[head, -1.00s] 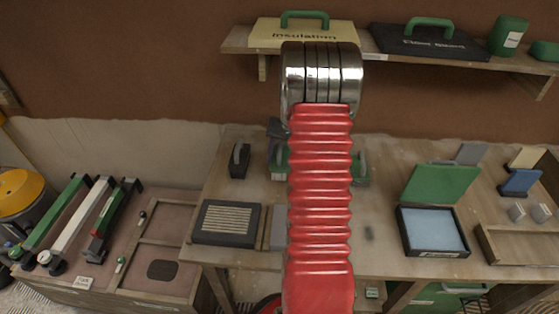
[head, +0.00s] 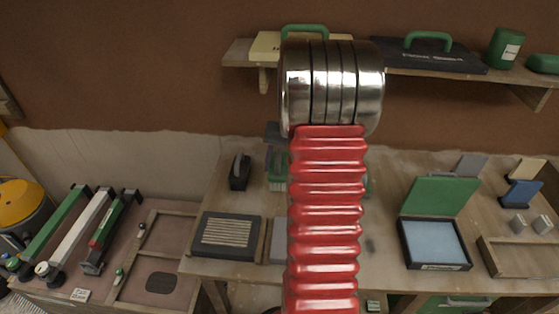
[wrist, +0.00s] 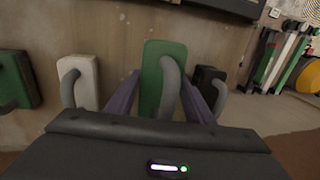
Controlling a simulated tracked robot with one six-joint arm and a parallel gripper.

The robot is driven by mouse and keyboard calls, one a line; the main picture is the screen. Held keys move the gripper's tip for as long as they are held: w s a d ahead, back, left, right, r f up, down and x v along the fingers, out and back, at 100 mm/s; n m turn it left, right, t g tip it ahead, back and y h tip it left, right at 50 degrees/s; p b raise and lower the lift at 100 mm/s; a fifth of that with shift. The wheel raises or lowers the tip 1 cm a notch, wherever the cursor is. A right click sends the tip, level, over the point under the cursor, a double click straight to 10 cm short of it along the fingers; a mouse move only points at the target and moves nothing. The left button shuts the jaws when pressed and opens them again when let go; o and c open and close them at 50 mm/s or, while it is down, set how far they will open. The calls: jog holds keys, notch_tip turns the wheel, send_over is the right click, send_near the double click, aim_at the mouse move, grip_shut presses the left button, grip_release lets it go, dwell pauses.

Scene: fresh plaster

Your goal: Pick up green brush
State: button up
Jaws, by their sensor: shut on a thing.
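The green brush (wrist: 152,88), a green block with a grey curved handle, is in the middle of the wrist view. My gripper (wrist: 158,95) has its two purple fingers on either side of the handle and is shut on it. I cannot tell whether the brush is clear of the table. A green part of the brush (head: 277,172) shows just left of the arm.
A white brush (wrist: 77,82) and a black brush (wrist: 208,90) flank it. A dark green block (wrist: 16,80) is farther left. On the table are a slatted box (head: 227,235) and an open blue-lined box (head: 434,243). A shelf (head: 520,82) runs above.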

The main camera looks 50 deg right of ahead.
jog(key=s+a, duration=0.2)
jog(key=a, duration=0.1)
jog(key=s+a, duration=0.6)
jog(key=a, duration=0.1)
jog(key=shift+a, duration=0.1)
jog(key=o, duration=0.6)
jog(key=c, duration=0.4)
